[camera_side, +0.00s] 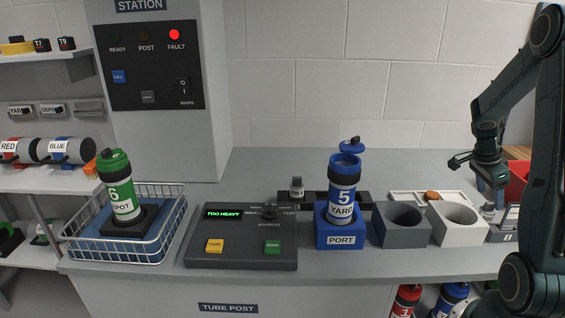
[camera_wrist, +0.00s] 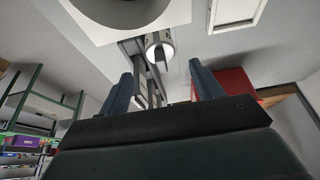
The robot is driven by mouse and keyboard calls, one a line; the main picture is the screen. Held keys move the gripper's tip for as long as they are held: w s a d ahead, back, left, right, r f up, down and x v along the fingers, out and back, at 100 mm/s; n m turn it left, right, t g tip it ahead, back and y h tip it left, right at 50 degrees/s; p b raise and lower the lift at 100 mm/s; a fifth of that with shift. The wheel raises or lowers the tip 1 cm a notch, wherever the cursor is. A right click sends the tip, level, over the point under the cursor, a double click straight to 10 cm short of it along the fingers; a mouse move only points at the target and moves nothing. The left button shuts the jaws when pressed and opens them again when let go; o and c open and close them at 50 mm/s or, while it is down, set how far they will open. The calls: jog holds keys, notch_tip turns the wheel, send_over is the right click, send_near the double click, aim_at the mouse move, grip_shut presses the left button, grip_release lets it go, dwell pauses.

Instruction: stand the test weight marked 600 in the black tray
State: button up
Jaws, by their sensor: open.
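Small grey metal test weights (camera_side: 488,210) stand at the right end of the bench, and their markings are too small to read. Another small grey weight (camera_side: 297,187) stands at the left of a low black tray (camera_side: 318,198) behind the console. My gripper (camera_side: 493,184) is open and empty, pointing down above the right-hand weights. In the wrist view, a round metal weight (camera_wrist: 158,48) shows beyond the open fingers (camera_wrist: 163,78), roughly between them and apart from them. I cannot tell which weight is marked 600.
A white block (camera_side: 457,238) and a grey block (camera_side: 401,240), both with round holes, stand left of the weights. A blue port (camera_side: 340,240) holds a blue tube. A red bin (camera_side: 517,180) is behind my gripper. The console (camera_side: 240,240) reads TOO HEAVY; a wire basket (camera_side: 165,240) holds a green tube.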

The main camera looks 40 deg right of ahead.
aim_at(490, 202)
jog(key=shift+x, duration=2.6)
jog(key=shift+w, duration=0.1)
grip_shut()
jog(key=shift+r, duration=0.15)
notch_tip(490, 202, up, 20)
